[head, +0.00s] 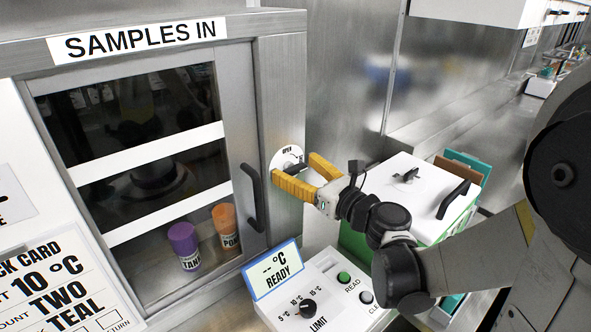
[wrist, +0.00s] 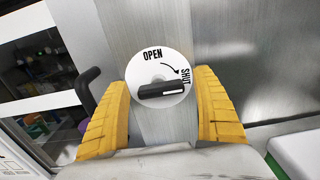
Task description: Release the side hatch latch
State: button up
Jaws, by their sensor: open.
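The latch is a round white dial (wrist: 150,58) with a black bar handle (wrist: 162,91), on the metal frame right of the hatch. In the wrist view the bar lies nearly level, its white-marked end to the right, below the word SHUT. OPEN is printed at the top, with a curved arrow between the words. My gripper (wrist: 160,82) is open, its yellow fingers either side of the bar with gaps; contact cannot be told. In the head view my gripper (head: 294,170) partly covers the dial (head: 288,155). The glazed hatch door (head: 242,110) under SAMPLES IN looks closed.
A black door handle (head: 252,198) stands out left of my gripper. Purple and orange containers (head: 184,247) are behind the glass. A control box (head: 325,290) with a READY display is below. A white-lidded green box (head: 405,195) stands to the right.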

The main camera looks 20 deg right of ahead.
jog(key=c, duration=1.2)
jog(key=shift+o, duration=0.2)
jog(key=shift+n, duration=0.4)
jog(key=n, duration=0.3)
jog(key=shift+a+n, duration=0.1)
jog(key=shift+n, duration=0.3)
jog(key=n, duration=0.4)
jog(key=shift+s+a+b, duration=0.1)
jog(key=shift+a+b, duration=0.05)
jog(key=shift+b, duration=0.15)
jog(key=n, duration=0.5)
jog(key=shift+a, duration=0.1)
jog(key=n, duration=0.4)
jog(key=shift+f+b, duration=0.15)
jog(key=shift+b, duration=0.15)
jog(key=shift+n, duration=0.3)
